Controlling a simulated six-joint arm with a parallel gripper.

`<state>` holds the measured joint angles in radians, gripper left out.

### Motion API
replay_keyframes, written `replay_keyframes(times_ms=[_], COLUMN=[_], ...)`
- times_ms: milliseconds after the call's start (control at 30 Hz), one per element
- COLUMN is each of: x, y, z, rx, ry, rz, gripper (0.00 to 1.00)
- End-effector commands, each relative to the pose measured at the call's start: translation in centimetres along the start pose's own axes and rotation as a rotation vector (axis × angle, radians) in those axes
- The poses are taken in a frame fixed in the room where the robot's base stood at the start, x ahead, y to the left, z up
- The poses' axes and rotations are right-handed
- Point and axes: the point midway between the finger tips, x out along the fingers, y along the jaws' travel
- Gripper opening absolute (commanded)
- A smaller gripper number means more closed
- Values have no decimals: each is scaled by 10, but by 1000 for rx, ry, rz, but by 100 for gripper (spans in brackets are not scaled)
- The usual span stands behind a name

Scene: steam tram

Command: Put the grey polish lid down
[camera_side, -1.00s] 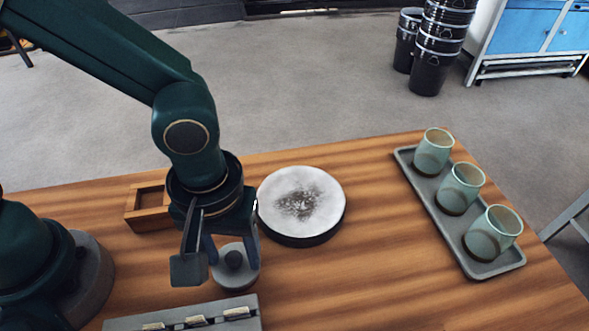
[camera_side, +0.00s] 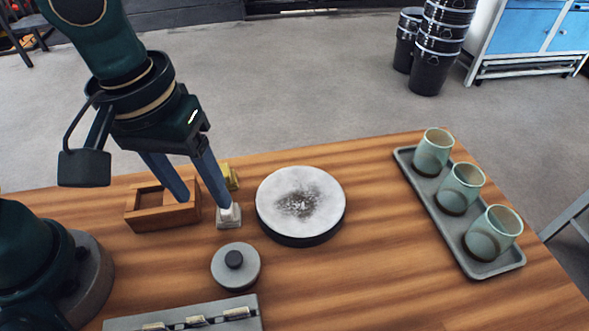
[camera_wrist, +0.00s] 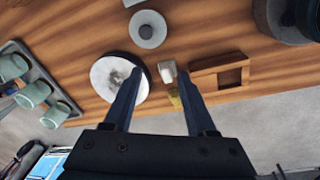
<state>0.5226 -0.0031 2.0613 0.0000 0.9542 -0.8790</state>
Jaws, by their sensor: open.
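The grey polish lid (camera_side: 236,277), a round disc with a dark knob (camera_side: 234,260), lies flat on the wooden table, in front of the white round pad. It also shows at the top of the wrist view (camera_wrist: 148,35). My gripper (camera_side: 203,204) is open and empty, raised behind the lid and apart from it. In the wrist view its two fingers (camera_wrist: 158,84) are spread, with the lid beyond their tips.
A white-topped round pad (camera_side: 301,203) is right of the lid. A small white-topped block (camera_side: 229,216), a yellow object (camera_side: 232,178) and a wooden box (camera_side: 165,215) lie behind it. A grey hinged piece (camera_side: 190,318) lies in front. A tray (camera_side: 489,268) holds green cups (camera_side: 460,188).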

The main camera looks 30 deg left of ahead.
Motion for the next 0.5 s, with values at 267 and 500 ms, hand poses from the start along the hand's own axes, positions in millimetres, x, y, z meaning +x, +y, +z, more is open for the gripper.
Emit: replay_keyframes(times_ms=[267,500], x=[-39,-46], y=[-68,-101], z=[-22,-21], rx=[196,330], ry=[220,361], rz=[66,23], gripper=[57,57])
